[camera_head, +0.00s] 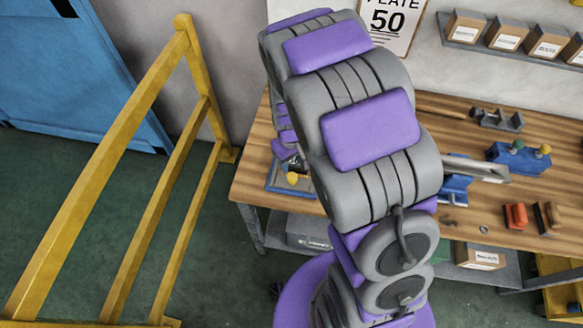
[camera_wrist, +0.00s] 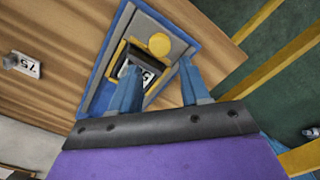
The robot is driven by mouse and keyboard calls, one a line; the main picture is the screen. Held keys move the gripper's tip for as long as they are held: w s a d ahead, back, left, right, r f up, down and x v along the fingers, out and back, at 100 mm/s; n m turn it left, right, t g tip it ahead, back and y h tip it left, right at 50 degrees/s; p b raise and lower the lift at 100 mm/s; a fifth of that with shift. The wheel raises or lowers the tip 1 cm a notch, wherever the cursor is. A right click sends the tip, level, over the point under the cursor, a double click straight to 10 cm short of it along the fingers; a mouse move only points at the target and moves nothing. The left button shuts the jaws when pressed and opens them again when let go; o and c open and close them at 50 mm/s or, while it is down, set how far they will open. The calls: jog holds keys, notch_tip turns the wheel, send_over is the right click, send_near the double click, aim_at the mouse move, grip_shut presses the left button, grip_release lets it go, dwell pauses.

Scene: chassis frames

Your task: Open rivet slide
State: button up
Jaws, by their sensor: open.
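What looks like the rivet slide, a grey plate with a blue border (camera_wrist: 103,75), lies on the wooden bench. In the wrist view it carries a round yellow knob (camera_wrist: 159,45) and a dark, yellow-edged part with a white number label (camera_wrist: 147,79). In the head view its blue edge (camera_head: 277,181) shows at the bench's left end, partly hidden by my arm. My gripper (camera_wrist: 158,64) is open, with its two blue fingers apart over the plate. The knob shows just beyond the fingertips, between them. I cannot tell whether a finger touches anything.
The wooden bench (camera_head: 252,165) holds a blue block with knobs (camera_head: 518,157), an orange-red piece (camera_head: 516,216) and other tools to the right. A yellow rail (camera_head: 150,190) stands on the left. Boxes (camera_head: 505,36) line a wall shelf. A tag marked 75 (camera_wrist: 29,67) lies left.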

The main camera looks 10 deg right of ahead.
notch_tip(320, 180, up, 10)
jog(key=shift+f+p, duration=0.25)
jog(key=shift+p, duration=0.2)
jog(key=s+d+r+m+b, duration=0.1)
jog(key=s+r, duration=0.1)
jog(key=s, duration=0.7)
jog(key=s+d+r+m+g+b, duration=0.1)
jog(key=s+d+r+m, duration=0.1)
jog(key=s, duration=0.7)
jog(key=s+d+r+m+b, duration=0.1)
jog(key=s+r, duration=0.2)
jog(key=s, duration=0.6)
jog(key=shift+d+r+m+g, duration=0.2)
jog(key=shift+r+m+g, duration=0.1)
jog(key=shift+r+g, duration=0.1)
jog(key=shift+w, duration=0.1)
dwell(0.5)
